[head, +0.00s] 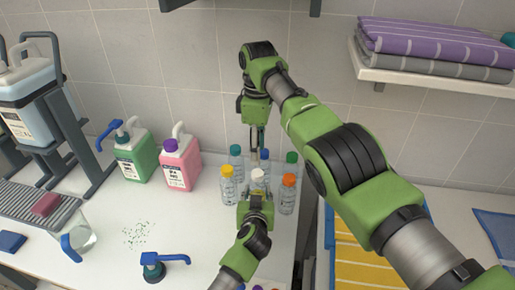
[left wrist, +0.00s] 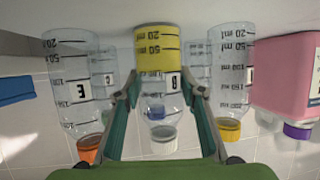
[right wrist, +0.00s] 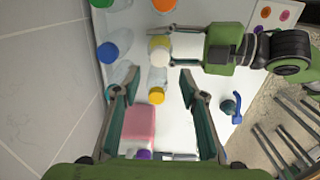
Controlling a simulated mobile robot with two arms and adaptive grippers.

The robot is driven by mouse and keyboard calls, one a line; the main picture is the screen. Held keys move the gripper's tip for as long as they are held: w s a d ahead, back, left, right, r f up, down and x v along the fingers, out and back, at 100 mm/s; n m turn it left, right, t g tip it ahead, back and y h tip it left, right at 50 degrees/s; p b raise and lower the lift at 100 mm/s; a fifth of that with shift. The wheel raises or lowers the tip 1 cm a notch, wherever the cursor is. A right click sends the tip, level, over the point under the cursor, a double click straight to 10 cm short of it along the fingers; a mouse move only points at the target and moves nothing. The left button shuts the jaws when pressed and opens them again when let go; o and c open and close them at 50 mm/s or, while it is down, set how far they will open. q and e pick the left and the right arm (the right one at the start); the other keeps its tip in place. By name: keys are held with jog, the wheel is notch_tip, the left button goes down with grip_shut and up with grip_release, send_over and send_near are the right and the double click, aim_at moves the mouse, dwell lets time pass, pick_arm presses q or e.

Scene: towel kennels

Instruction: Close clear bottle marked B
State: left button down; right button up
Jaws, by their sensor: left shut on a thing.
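The clear bottle marked B (left wrist: 157,62) stands upright among the other bottles and appears upside down in the left wrist view, with yellow at its base. A white cap (head: 258,174) shows at its top, and also in the right wrist view (right wrist: 159,44). I cannot tell how tightly the cap sits. My left gripper (left wrist: 160,82) is shut on bottle B, one finger on each side. My right gripper (right wrist: 160,84) is open and empty, above and behind the bottles, pointing down; its fingertips are apart from the white cap.
Close around B stand bottles with yellow (head: 227,171), orange (head: 289,180), blue (head: 265,154), green (head: 292,157) and teal (head: 236,150) caps. A pink jug (head: 182,168) and green jug (head: 137,160) stand left. The tiled wall rises behind.

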aim_at(257, 172)
jog(key=shift+f, duration=4.05)
grip_shut()
